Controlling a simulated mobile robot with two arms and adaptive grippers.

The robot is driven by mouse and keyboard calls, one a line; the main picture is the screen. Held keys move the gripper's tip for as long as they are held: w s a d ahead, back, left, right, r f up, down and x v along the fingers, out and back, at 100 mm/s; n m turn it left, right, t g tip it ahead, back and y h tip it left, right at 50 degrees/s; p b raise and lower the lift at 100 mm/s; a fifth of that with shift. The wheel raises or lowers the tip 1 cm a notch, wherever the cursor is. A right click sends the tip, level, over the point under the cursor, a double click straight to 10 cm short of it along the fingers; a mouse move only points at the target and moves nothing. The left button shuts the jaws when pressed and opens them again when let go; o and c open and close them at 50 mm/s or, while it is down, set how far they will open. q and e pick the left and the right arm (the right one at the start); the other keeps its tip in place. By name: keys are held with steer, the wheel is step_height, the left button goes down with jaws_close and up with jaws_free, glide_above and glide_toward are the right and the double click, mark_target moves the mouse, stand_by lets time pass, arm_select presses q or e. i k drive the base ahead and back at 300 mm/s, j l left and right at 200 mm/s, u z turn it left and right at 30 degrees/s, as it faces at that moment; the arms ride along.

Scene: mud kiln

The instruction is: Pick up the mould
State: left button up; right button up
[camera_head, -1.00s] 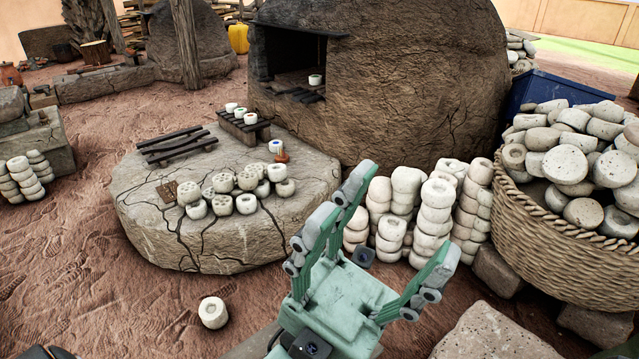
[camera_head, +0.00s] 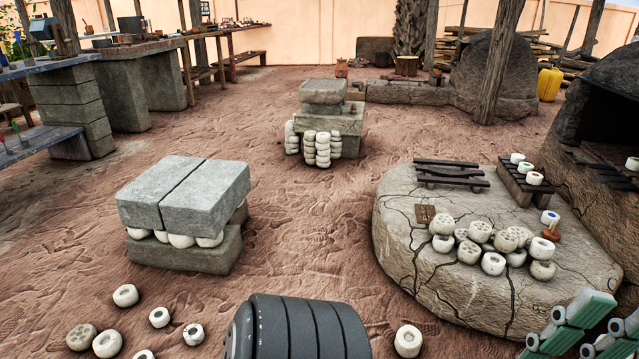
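Several pale, round, mould-like pieces with holes or hollows are in view, and I cannot tell which one is the mould. A cluster of them (camera_head: 480,231) sits on the low, cracked round stone slab (camera_head: 440,285) at the right. A single hollow piece (camera_head: 408,341) lies on the ground in front of the slab. More pieces (camera_head: 126,295) lie scattered on the ground at the lower left. Part of my green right gripper (camera_head: 580,325) shows at the lower right corner, in front of the slab; the frame edge cuts it off. My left gripper is not in view.
A stack of grey blocks (camera_head: 185,195) stands at the left, with another block stack (camera_head: 325,115) farther back. Small dark racks (camera_head: 450,173) and cups (camera_head: 533,178) stand on the slab. A kiln (camera_head: 610,150) is at the right edge. Sandy ground between the stacks is clear.

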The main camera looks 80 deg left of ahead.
mark_target(160, 318)
steer(key=u, duration=3.8)
steer(key=i+z, duration=0.1)
steer(key=z, duration=0.3)
steer(key=j+z, duration=0.15)
steer(key=z, duration=0.2)
steer(key=i+j+z, duration=0.1)
steer(key=z, duration=0.3)
steer(key=i+j+z, duration=0.15)
steer(key=j, duration=0.4)
steer(key=i+j+z, duration=0.2)
steer(key=j, duration=0.4)
steer(key=j+z, duration=0.15)
steer(key=j, duration=0.4)
steer(key=i+j+z, duration=0.2)
steer(key=j, duration=1.25)
